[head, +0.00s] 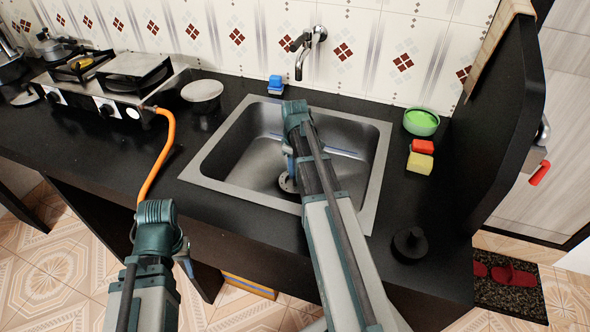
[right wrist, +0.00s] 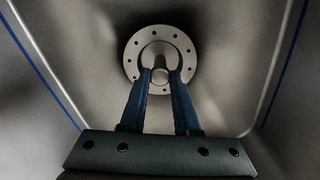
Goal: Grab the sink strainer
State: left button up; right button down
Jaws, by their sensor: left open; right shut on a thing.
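The sink strainer (right wrist: 132,52) is a round metal disc with a ring of small holes and a central knob, at the bottom of the sink. It is partly visible in the head view (head: 287,186). My right gripper (right wrist: 160,76) reaches down into the sink, its two blue fingers shut on the strainer's knob from either side; in the head view its arm hides much of it. I cannot tell whether the strainer is lifted off the drain. My left gripper (head: 184,256) is empty, low in front of the counter, mostly hidden by its own wrist.
The metal sink (head: 235,155) is set in the black counter (head: 205,140), below a wall tap (head: 302,62). A green bowl (head: 421,122), red and yellow sponges (head: 420,163) and a dark round knobbed object (head: 409,244) are at right. A stove (head: 120,85) with an orange hose (head: 166,150) is at left.

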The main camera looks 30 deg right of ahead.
notch_tip(320, 180, up, 8)
jog(key=p, duration=0.7)
jog(key=shift+r+p, duration=0.25)
jog(key=shift+p, duration=0.15)
